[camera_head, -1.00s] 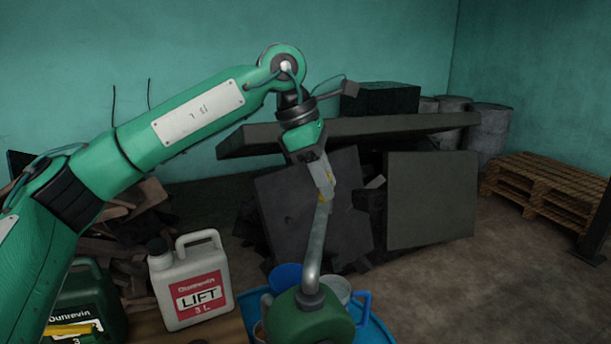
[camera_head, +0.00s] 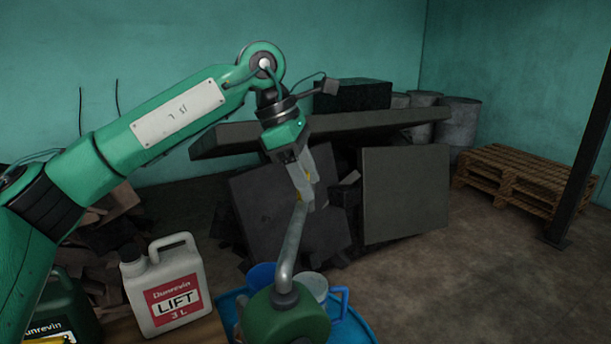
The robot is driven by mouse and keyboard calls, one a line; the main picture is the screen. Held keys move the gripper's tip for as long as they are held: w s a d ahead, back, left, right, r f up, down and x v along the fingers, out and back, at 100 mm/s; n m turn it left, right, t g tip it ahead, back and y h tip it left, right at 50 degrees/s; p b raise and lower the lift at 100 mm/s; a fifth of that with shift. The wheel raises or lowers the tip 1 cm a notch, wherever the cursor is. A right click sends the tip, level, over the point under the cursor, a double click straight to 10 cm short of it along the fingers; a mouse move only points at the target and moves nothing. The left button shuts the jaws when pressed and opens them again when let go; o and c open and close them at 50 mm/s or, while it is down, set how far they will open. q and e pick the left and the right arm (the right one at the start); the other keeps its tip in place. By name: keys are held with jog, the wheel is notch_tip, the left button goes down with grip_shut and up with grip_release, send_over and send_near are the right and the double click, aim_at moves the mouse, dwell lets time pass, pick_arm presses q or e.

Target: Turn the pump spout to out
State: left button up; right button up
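The pump spout (camera_head: 291,246) is a bent grey metal pipe. It rises from the top of a rounded green pump body (camera_head: 287,317) at the bottom middle. Its upper end leans up and slightly right, away from me. My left gripper (camera_head: 306,196) comes down from above with its fingers at the spout's upper end. The fingers look closed around the pipe end, though the far finger is largely hidden. My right gripper is not in view.
A blue tray (camera_head: 362,328) with blue cups (camera_head: 262,275) and a pale cup (camera_head: 314,286) surrounds the pump. A white LIFT jug (camera_head: 168,285) and a dark green jug (camera_head: 62,310) stand left. Dark slabs (camera_head: 405,195), drums and a pallet (camera_head: 515,178) lie beyond.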

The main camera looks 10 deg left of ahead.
pick_arm(q)
jog(key=shift+a+r, duration=0.1)
jog(key=shift+a, duration=0.05)
jog(key=b+v, duration=0.2)
jog(key=v, duration=1.1)
jog(key=shift+r+b, duration=0.3)
jog(key=shift+b, duration=0.1)
